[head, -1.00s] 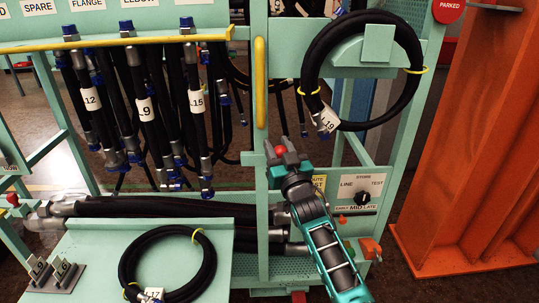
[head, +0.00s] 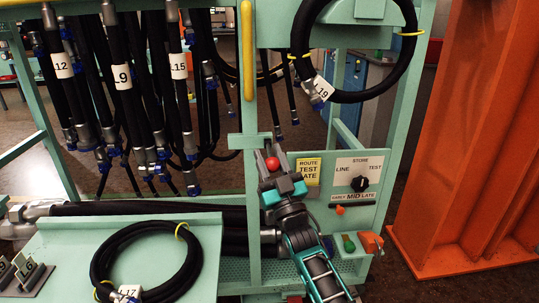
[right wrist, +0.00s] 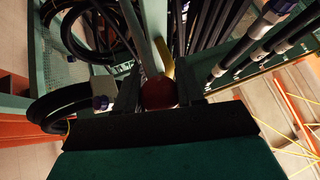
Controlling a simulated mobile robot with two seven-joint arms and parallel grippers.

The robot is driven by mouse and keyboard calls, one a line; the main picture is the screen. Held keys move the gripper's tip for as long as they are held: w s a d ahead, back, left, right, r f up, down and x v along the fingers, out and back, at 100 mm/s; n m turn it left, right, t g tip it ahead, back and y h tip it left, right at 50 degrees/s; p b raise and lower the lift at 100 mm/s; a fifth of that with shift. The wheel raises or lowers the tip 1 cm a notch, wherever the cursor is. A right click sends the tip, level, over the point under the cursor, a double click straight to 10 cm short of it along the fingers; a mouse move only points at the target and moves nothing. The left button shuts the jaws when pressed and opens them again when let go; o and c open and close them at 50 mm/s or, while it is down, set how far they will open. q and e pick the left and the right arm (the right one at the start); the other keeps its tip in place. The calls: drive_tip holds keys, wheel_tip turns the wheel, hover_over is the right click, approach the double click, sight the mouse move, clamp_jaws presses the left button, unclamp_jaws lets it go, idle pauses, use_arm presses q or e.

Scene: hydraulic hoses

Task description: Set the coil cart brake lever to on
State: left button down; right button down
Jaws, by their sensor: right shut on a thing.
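The brake lever's red ball knob (head: 272,164) shows beside the upright green post of the coil cart (head: 249,190). My right gripper (head: 268,159) is shut on the red knob, with dark fingers on either side. In the right wrist view the red knob (right wrist: 159,92) sits between the two fingers. The lever's shaft and any on/off marking cannot be made out; the gripper hides that part. My left gripper is not in view.
Coiled hose L19 (head: 388,92) hangs above. Coiled hose L17 (head: 103,262) lies on a green top at left. An orange beam (head: 470,150) stands at right.

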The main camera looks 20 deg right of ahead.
drive_tip(key=shift+a+f, duration=0.15)
drive_tip(key=shift+f, duration=0.55)
drive_tip(key=c, duration=1.1)
unclamp_jaws()
drive_tip(key=o, duration=0.4)
drive_tip(key=shift+r, duration=0.2)
